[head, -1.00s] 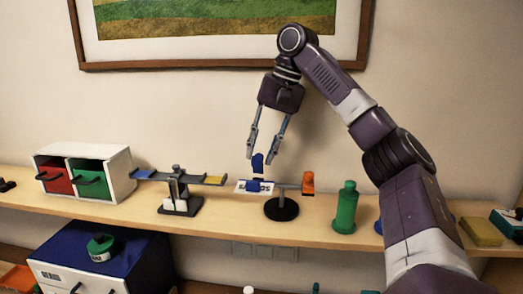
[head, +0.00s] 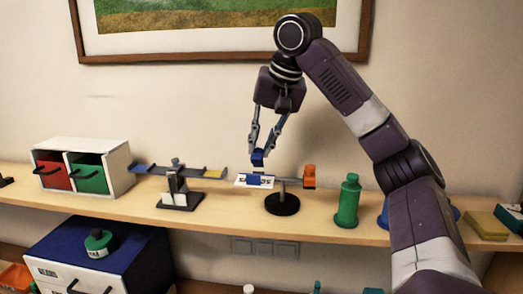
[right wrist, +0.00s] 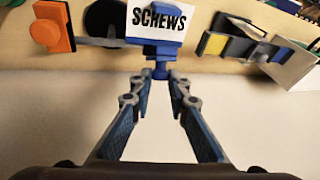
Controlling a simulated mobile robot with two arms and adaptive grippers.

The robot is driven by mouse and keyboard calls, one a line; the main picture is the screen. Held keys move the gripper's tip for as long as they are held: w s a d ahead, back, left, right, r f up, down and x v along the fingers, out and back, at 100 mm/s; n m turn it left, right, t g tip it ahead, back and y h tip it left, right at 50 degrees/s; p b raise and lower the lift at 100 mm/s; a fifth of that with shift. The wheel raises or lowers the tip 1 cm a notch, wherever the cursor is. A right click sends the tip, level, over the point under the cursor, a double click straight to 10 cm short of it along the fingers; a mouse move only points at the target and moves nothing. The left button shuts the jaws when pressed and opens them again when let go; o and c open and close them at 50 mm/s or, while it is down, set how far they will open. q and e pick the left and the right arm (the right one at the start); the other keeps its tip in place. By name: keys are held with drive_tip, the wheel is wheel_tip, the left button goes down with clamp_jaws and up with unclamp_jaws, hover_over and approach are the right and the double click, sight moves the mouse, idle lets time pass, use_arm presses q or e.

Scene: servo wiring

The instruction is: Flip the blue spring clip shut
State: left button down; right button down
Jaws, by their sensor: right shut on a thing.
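The blue spring clip (head: 257,159) is on the left end of a thin bar on a black-based stand (head: 282,204). A white card sits at the clip; it reads SCREWS in the right wrist view (right wrist: 158,18). My right gripper (head: 259,152) comes down from above, its fingertips closed around the clip's upright upper part. In the right wrist view the fingertips meet at the clip's blue knob (right wrist: 160,73). The fingers hide part of the clip, and I cannot tell whether its jaws are open. My left gripper is not in view.
An orange clip (head: 309,176) is on the bar's right end. A balance-like stand (head: 178,190) with blue and yellow ends is to the left, and a green bottle (head: 349,202) to the right. A white drawer unit (head: 117,160) stands farther left on the shelf.

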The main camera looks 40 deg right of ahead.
sight(257, 161)
drive_tip(key=a+t+h+b, duration=0.1)
drive_tip(key=s+a+t+h+b, duration=0.1)
drive_tip(key=t+h, duration=0.1)
drive_tip(key=shift+s+f+n+b, duration=0.3)
drive_tip(key=shift+f+n, duration=0.1)
drive_tip(key=shift+s+a+f+n+t+h+b, duration=0.2)
drive_tip(key=shift+s+a+t+h+b, duration=0.1)
drive_tip(key=shift+t+h+b, duration=0.3)
drive_tip(key=shift+s+a+f+n+t+h+b, duration=0.2)
drive_tip(key=shift+a+t+h+b, duration=0.1)
drive_tip(key=shift+t+h+b, duration=0.4)
drive_tip(key=shift+s+a+f+n+t+h+b, duration=0.1)
drive_tip(key=shift+s+a+f+t+h+b, duration=0.15)
drive_tip(key=shift+t+h+b, duration=0.35)
drive_tip(key=shift+a, duration=0.1)
drive_tip(key=c, duration=1.8)
unclamp_jaws()
